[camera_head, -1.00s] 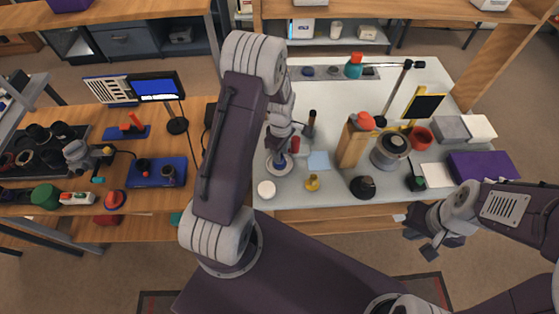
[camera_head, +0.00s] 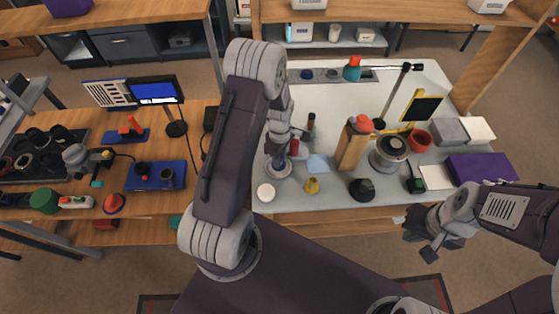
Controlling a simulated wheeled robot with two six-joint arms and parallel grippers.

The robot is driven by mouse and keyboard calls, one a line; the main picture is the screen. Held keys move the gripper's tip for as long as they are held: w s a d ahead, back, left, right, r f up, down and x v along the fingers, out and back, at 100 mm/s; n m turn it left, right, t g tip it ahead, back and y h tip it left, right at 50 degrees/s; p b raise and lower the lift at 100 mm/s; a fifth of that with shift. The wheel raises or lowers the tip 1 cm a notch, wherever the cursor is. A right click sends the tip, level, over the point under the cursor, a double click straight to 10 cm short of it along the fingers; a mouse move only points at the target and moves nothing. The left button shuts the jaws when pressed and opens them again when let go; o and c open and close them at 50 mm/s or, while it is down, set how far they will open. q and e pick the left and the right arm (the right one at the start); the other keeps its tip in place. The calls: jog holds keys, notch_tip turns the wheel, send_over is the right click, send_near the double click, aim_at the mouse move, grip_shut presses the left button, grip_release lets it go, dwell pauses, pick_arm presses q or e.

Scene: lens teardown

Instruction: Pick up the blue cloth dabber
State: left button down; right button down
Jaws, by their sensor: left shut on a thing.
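My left gripper (camera_head: 279,158) reaches down over the left part of the white table, at a round pale dish (camera_head: 281,172). It is shut on a small blue thing, which looks like the blue cloth dabber (camera_head: 281,164); the fingers and wrist hide most of it. I cannot tell whether it touches the dish. My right gripper (camera_head: 427,246) is empty and open, off the front right edge of the table.
A purple box (camera_head: 482,167) sits far right.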

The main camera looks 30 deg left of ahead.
aim_at(282, 158)
pick_arm(q)
jog(key=r, duration=0.1)
jog(key=d+r, duration=0.1)
jog(key=r, duration=0.1)
jog(key=shift+r, duration=0.1)
jog(key=d+r, duration=0.6)
jog(key=d, duration=0.4)
jog(key=shift+d+r+b, duration=0.2)
jog(key=shift+d+b, duration=0.15)
jog(key=shift+b, duration=0.1)
